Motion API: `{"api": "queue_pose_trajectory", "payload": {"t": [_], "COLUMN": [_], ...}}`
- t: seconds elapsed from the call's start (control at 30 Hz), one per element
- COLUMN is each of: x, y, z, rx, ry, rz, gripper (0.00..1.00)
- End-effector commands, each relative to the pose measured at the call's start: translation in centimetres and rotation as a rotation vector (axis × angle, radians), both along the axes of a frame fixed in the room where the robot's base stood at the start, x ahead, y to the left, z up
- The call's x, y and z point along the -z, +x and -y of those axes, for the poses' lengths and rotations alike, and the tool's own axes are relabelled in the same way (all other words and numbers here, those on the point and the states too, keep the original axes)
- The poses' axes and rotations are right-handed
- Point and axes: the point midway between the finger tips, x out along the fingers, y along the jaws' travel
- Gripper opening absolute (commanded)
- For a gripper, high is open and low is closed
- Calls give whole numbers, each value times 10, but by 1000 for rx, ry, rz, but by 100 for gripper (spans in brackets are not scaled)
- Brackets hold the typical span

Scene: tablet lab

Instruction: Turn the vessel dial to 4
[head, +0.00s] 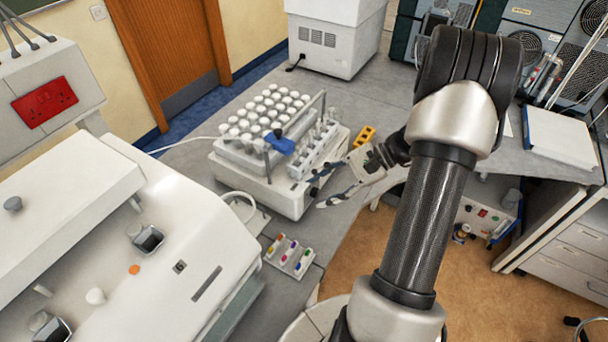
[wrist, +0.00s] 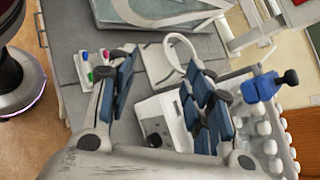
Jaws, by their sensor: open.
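A white instrument base (head: 278,196) stands on the grey bench, under a rack of white-capped vials (head: 262,112). In the wrist view, a small dark round knob (wrist: 153,140) shows on a pale face of the white instrument (wrist: 164,107), between the roots of my fingers. It may be the vessel dial; I cannot read its setting or any numbers. My gripper (head: 320,188) is open and empty beside the instrument's right front corner. In the wrist view my gripper (wrist: 159,63) has its blue-padded fingers spread, with the instrument seen beyond them. I see no contact with the knob.
A blue clamp piece (head: 279,143) sticks out from a rod above the instrument. A small rack with coloured pieces (head: 289,256) lies on the bench in front. A large white machine (head: 165,260) fills the left. A yellow block (head: 365,135) lies behind my gripper.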

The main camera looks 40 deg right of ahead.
Motion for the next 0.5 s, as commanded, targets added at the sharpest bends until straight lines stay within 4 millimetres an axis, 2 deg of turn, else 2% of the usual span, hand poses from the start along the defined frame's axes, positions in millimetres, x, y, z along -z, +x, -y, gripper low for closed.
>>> {"api": "queue_pose_trajectory", "payload": {"t": [0.03,0.2,0.3,0.4,0.5], "x": [21,80,113,140,159], "y": [-6,-27,-46,-63,-76], "z": [20,76,102,120,130], "rx": [91,376,533,660,744], "ry": [81,313,430,517,573], "rz": [-2,40,79,119,150], "gripper": [47,47,47,47,47]}}
